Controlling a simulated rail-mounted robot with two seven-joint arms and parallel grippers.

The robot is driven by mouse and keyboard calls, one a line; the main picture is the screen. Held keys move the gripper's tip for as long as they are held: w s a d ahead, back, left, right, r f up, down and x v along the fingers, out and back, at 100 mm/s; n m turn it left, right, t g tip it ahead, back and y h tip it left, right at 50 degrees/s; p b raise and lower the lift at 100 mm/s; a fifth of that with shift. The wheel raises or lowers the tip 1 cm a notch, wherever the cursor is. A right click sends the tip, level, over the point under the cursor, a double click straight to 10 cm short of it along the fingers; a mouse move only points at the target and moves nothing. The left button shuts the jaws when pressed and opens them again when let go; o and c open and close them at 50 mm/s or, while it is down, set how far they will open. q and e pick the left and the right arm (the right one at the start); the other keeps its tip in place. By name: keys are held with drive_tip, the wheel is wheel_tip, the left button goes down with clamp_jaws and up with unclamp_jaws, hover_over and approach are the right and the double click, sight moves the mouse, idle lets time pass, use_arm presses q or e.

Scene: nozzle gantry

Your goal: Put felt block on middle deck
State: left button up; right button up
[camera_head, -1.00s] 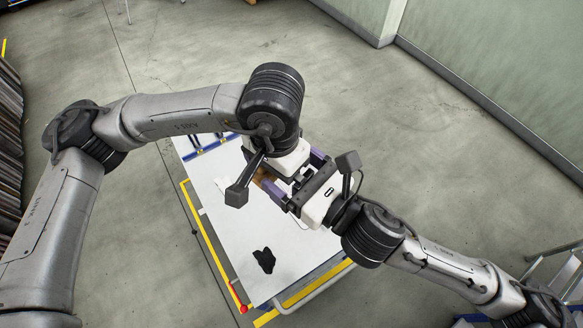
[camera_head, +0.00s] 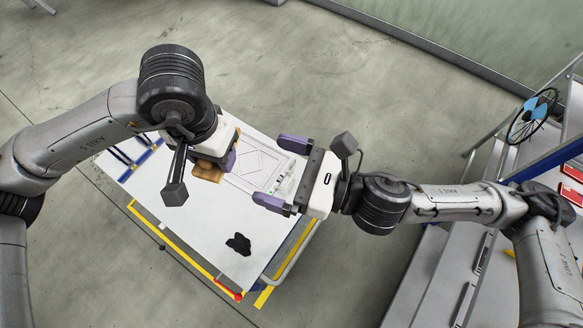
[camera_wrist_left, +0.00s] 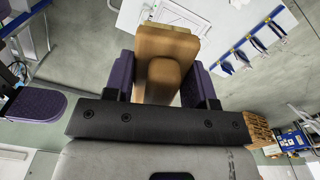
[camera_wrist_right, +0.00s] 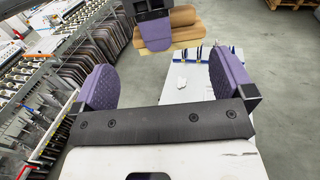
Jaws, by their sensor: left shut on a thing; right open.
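The tan felt block (camera_head: 207,170), a slab with a raised grip, is held above the white table by my left gripper (camera_head: 226,158). In the left wrist view the block (camera_wrist_left: 166,42) sits between the two purple fingers of my left gripper (camera_wrist_left: 164,78). My right gripper (camera_head: 268,171) is open and empty to the right of the block, over the table's right part. The right wrist view shows the block (camera_wrist_right: 178,22) beyond my open right fingers (camera_wrist_right: 165,85). I cannot tell which surface is the middle deck; grey decks (camera_head: 450,265) show at the right.
The white table (camera_head: 160,195) has yellow edge strips, a black cloth-like patch (camera_head: 238,244) and a red knob (camera_head: 238,297). A rack with a blue beam (camera_head: 555,158) and a spoked wheel (camera_head: 530,120) stands at the right. Open floor lies behind the table.

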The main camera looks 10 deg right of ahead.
use_arm(q)
drive_tip(key=shift+c, duration=0.4)
use_arm(e)
drive_tip(key=shift+v, duration=1.05)
